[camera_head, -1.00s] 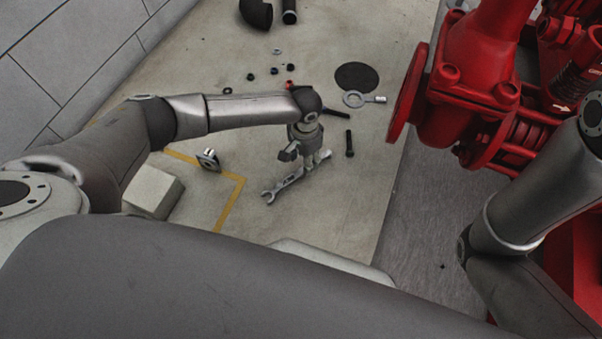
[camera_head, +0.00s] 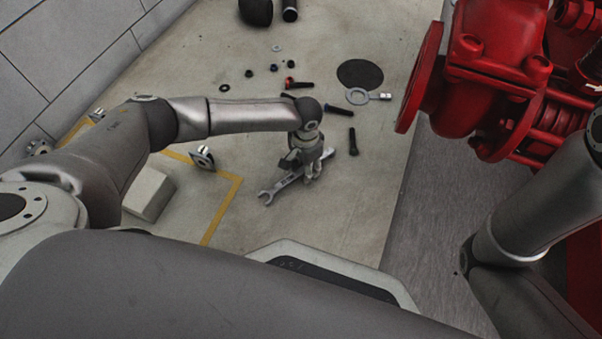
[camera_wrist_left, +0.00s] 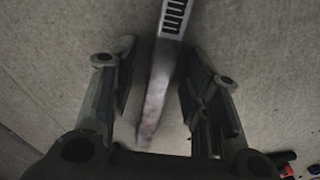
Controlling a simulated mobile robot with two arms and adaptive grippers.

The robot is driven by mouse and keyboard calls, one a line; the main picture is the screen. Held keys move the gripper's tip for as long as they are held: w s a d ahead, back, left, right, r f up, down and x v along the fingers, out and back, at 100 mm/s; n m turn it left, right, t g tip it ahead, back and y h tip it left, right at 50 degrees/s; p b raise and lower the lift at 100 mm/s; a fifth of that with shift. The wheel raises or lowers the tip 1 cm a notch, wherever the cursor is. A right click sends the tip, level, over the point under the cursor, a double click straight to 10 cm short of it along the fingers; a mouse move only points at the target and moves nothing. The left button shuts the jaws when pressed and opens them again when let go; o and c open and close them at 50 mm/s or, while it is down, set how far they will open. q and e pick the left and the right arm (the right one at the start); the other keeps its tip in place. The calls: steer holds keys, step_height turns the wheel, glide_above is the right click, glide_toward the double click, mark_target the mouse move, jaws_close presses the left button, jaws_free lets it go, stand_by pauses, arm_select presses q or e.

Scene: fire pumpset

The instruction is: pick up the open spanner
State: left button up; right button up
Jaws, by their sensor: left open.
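The open spanner (camera_head: 283,186) is a grey metal tool lying on the pale floor, its open jaw towards the lower left. My left gripper (camera_head: 312,176) points down over its right-hand part, which it partly hides. In the left wrist view my left gripper (camera_wrist_left: 155,105) is open, with one finger on each side of the spanner's shank (camera_wrist_left: 160,82). The spanner runs through the gap; I cannot tell whether a finger touches it. My right arm shows at the right of the head view, but its gripper is out of frame.
Dark bolts (camera_head: 352,141), a ring-ended tool (camera_head: 358,96) and a black disc (camera_head: 360,74) lie beyond the gripper. A pale block (camera_head: 148,193) and a small metal fitting (camera_head: 203,157) lie left. The red pump (camera_head: 455,90) stands right.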

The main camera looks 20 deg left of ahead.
arm_select(q)
steer(key=shift+r, duration=0.1)
jaws_close()
stand_by(0.4)
